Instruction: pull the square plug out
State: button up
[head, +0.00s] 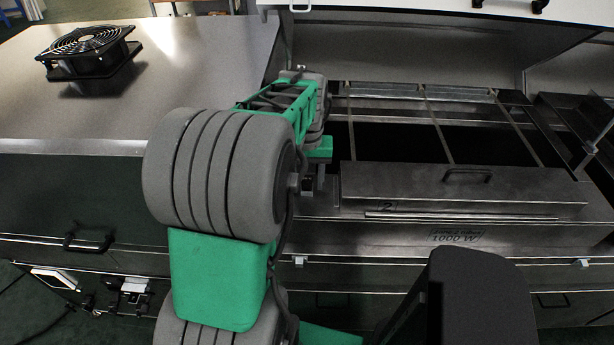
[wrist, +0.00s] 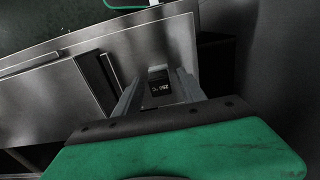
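A small dark square block with pale upside-down lettering, apparently "250 °C", is likely the square plug (wrist: 160,88). It sits against a grey metal surface in the wrist view. My gripper (wrist: 161,78) has its two grey fingers on either side of the block, with a narrow gap seeming to show at each side. The gripper looks open around it, not closed on it. In the head view my gripper (head: 308,183) points down by the left end of the metal dryer; my arm hides the plug there.
The metal dryer (head: 500,235), marked 1000 W, has a handled cover (head: 468,190) and open dark bays behind it. A black fan (head: 88,52) stands on the metal top (head: 200,60) at left. A raised white-edged lid (head: 450,8) hangs over the back.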

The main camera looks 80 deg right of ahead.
grip_shut()
jog(key=shift+o, duration=0.6)
grip_release()
jog(key=shift+r, duration=0.1)
